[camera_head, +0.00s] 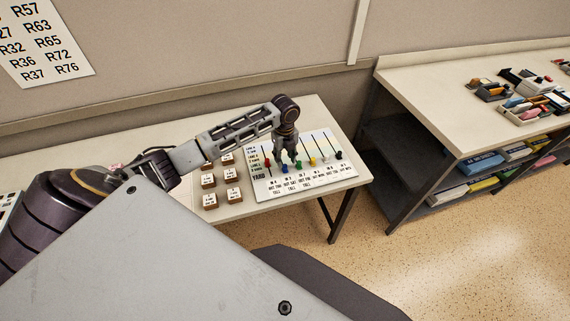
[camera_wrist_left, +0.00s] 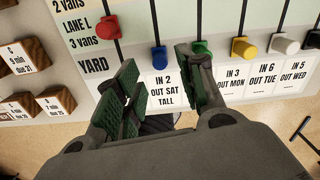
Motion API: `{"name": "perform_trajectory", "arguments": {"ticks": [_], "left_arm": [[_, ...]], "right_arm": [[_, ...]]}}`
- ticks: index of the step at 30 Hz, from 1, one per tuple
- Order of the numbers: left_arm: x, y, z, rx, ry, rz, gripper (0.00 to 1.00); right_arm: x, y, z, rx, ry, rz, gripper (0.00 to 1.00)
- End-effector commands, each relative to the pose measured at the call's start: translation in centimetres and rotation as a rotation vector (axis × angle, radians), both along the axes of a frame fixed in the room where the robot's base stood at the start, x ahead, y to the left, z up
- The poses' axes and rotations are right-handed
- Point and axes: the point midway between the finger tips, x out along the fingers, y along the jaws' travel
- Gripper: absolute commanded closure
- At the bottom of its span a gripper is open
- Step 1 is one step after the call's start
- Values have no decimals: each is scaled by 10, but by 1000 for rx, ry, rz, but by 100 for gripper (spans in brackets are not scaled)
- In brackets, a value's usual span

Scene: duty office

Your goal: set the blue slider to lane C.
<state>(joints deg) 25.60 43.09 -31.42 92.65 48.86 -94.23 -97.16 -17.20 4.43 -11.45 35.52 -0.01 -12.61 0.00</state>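The slider board (camera_head: 262,192) lies on the table, with upright slots and coloured knobs. The blue slider (camera_wrist_left: 158,58) is at the low end of its slot, about level with the YARD label and above the card "IN 2 OUT SAT TALL". In the head view its blue knob (camera_head: 285,168) is just below my left gripper (camera_head: 289,154). In the left wrist view the gripper (camera_wrist_left: 156,72) is open, its green-padded fingers on either side of the blue knob's line; I cannot tell whether they touch it. The lane C label is not legible. My right gripper is not in view.
The red knob (camera_wrist_left: 108,28) is left of the blue one and higher. The green knob (camera_wrist_left: 200,48) is close behind the right finger. Yellow (camera_wrist_left: 243,48) and white (camera_wrist_left: 284,43) knobs follow. Wooden blocks (camera_head: 209,181) with cards stand left of the board.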

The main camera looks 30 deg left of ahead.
Motion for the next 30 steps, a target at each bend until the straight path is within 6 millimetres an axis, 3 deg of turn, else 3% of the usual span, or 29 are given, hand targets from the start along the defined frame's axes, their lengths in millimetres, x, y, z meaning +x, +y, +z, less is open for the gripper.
{"name": "perform_trajectory", "arguments": {"ticks": [9,23,30], "left_arm": [[0,0,-35,0,1,1,61],[0,0,-43,0,1,0,61],[0,0,-43,0,1,0,91]], "right_arm": [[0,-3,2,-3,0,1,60],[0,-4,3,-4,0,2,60],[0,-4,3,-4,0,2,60]]}}
